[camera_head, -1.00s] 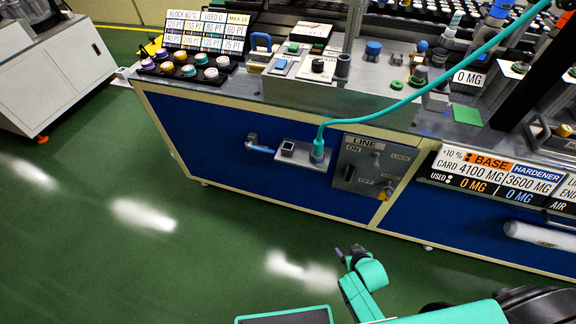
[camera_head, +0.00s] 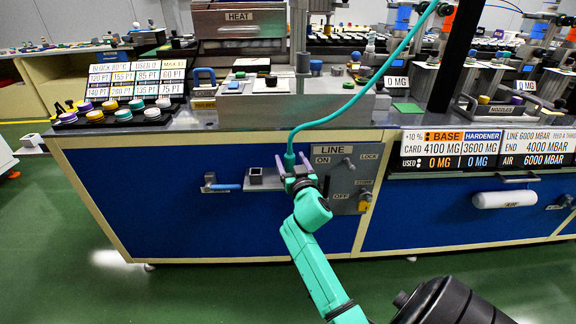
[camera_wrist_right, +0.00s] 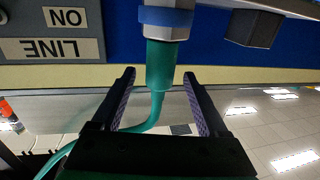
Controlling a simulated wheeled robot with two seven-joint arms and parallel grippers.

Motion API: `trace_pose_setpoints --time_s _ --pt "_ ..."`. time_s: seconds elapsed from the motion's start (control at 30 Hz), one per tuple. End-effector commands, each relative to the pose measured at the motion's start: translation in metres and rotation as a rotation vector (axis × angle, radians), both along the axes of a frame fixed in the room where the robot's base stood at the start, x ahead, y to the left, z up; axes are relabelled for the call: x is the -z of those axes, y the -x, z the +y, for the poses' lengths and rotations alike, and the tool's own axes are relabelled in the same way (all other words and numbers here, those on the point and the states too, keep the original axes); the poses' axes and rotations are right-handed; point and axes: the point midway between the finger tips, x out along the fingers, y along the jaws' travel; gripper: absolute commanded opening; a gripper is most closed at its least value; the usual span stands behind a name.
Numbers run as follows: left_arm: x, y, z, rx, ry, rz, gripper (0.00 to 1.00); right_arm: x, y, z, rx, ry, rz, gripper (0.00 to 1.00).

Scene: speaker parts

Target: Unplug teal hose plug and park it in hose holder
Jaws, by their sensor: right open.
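The teal hose plug (camera_head: 289,160) stands upright at the small grey bracket on the blue cabinet front, with the teal hose (camera_head: 330,118) rising from it. In the right wrist view the plug (camera_wrist_right: 160,65) sits against a metallic fitting (camera_wrist_right: 166,22) with a blue ring. My right gripper (camera_head: 291,165) is open at the plug. Its fingers (camera_wrist_right: 160,100) lie on either side of the plug and hose, with visible gaps. A dark square block, perhaps the hose holder (camera_head: 256,176), is on the bracket left of the plug; it also shows in the wrist view (camera_wrist_right: 254,28). My left gripper is out of view.
The LINE panel (camera_head: 346,188) with its switches and yellow tag is close on the right of the plug. A blue-handled valve (camera_head: 222,187) is on the left. The bench top (camera_head: 225,122) above carries equipment. The hose crosses over the bench edge.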

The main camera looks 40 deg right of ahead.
Motion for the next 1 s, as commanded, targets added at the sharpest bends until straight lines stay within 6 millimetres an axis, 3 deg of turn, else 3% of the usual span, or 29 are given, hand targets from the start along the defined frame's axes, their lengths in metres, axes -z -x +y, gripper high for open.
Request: trace_pose_setpoints --time_s 0.2,0.43,0.47,0.6,0.67,1.0 --pt "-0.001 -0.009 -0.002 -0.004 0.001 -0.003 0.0 0.0 -0.036 -0.018 0.0 0.002 0.0 0.77" --pt "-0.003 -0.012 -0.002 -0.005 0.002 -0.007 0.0 -0.001 -0.041 -0.02 -0.001 0.0 0.0 0.77" --pt "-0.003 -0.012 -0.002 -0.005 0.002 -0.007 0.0 -0.001 -0.041 -0.02 -0.001 0.0 0.0 0.73" --pt "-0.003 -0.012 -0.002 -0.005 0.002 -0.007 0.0 0.0 -0.04 -0.02 -0.001 0.0 0.0 0.19" --pt "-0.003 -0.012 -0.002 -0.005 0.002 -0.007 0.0 0.0 -0.04 -0.02 -0.001 0.0 0.0 0.0" --pt "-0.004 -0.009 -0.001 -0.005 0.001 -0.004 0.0 -0.004 -0.04 -0.02 -0.001 0.001 0.0 0.0"
